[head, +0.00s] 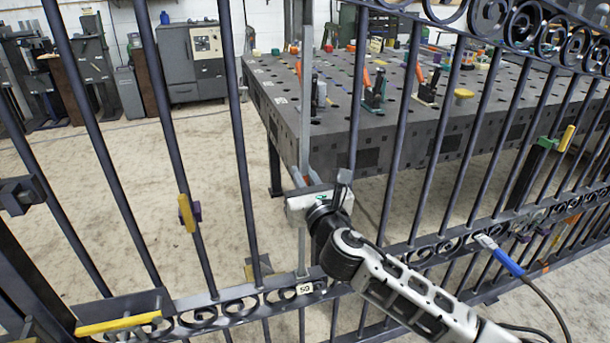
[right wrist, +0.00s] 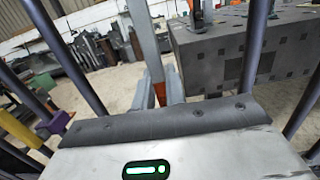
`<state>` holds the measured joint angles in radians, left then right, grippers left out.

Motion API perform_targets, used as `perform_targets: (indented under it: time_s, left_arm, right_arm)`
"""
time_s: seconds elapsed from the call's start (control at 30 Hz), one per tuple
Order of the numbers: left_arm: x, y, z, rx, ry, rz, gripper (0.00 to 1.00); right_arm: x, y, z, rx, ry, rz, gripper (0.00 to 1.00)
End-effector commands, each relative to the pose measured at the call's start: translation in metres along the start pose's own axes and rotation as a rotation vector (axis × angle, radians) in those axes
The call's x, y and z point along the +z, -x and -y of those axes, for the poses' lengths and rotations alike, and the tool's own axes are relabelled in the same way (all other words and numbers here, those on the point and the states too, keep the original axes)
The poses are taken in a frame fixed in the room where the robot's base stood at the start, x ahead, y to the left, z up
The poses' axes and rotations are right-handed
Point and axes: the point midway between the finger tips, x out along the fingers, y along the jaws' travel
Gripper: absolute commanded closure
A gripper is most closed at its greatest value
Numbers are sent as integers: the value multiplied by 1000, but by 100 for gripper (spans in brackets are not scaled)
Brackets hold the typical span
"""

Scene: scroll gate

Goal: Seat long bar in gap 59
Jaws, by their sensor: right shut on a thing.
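The long bar (head: 306,95) is pale grey, lighter than the dark gate bars. It stands close to upright in the gate (head: 243,165), between two dark bars. My right gripper (head: 304,179) is shut on it, well below its top. In the right wrist view the bar (right wrist: 149,45) rises from between the fingers (right wrist: 161,92). Its lower part shows below the gripper and reaches down to the scroll rail (head: 250,303), near the white tag 59 (head: 304,288). I cannot tell whether its end is inside the rail. My left gripper is not in view.
A dark perforated welding table (head: 350,125) with clamps stands behind the gate. Yellow blocks (head: 187,213) sit on the gate at left. A blue-handled tool with a cable (head: 505,262) is right of my arm. Pale open floor lies behind the gate at left.

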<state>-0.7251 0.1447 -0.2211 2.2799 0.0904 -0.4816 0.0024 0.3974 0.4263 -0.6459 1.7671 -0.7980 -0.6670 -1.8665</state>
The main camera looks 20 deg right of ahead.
Motion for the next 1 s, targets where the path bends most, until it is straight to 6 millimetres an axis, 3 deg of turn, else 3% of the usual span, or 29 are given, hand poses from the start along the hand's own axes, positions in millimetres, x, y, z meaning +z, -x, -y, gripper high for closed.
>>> perform_targets:
  time_s: [1.0]
  left_arm:
    - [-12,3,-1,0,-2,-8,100]
  right_arm:
    - [-4,-10,0,0,1,-27,100]
